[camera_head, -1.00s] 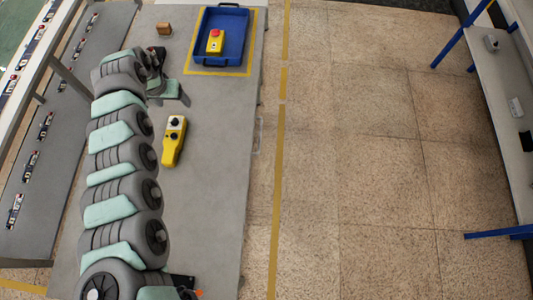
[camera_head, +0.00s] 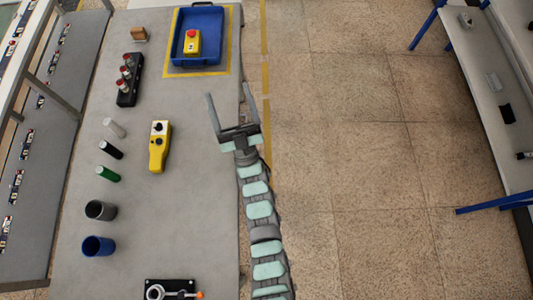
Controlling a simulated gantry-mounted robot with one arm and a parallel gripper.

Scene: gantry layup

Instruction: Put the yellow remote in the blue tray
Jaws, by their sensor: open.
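The yellow remote (camera_head: 159,147), long with a dark knob and a pale panel at its far end, lies on the grey table in the head view. The blue tray (camera_head: 216,58) stands at the table's far end inside a yellow outline. A yellow box with a red button (camera_head: 193,43) sits in the tray. My gripper (camera_head: 228,91) is open and empty, its two fingers spread and pointing toward the far end. It is over the table's right edge, right of the remote and nearer than the tray.
Left of the remote lie small white, black and green cylinders (camera_head: 108,174), with grey and blue cups (camera_head: 98,246) nearer. A black box with red buttons (camera_head: 129,80) and a brown block (camera_head: 139,34) stand farther back. The table between remote and tray is clear.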

